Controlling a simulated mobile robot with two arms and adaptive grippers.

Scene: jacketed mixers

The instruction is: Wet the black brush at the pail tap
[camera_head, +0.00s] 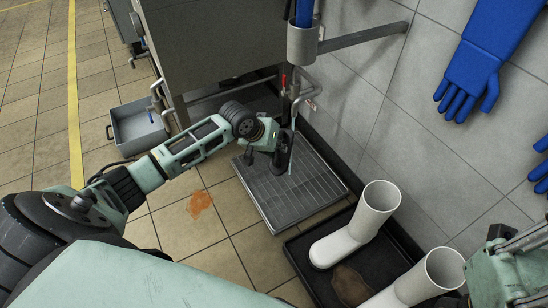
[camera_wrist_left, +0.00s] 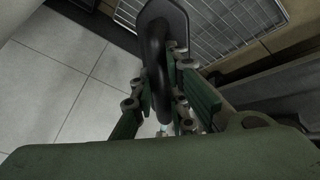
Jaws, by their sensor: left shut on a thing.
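My left gripper (camera_head: 272,143) is shut on the black brush (camera_head: 284,150), over the back part of a metal floor grate. In the left wrist view the brush's dark, rounded handle (camera_wrist_left: 156,50) runs between the fingers of my left gripper (camera_wrist_left: 165,85). The bristles cannot be made out. A metal tap (camera_head: 305,92) with a red part sits on piping by the wall, just above and right of the gripper. A thin pale vertical streak (camera_head: 291,150) stands close beside the brush; I cannot tell whether it is water.
The grate (camera_head: 290,195) lies below the brush. White boots (camera_head: 360,225) stand in a black tray in front. A grey tub (camera_head: 138,128) stands left, near a steel cabinet (camera_head: 215,40). An orange-brown spill (camera_head: 199,203) marks the floor. Blue gloves (camera_head: 480,60) hang on the wall.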

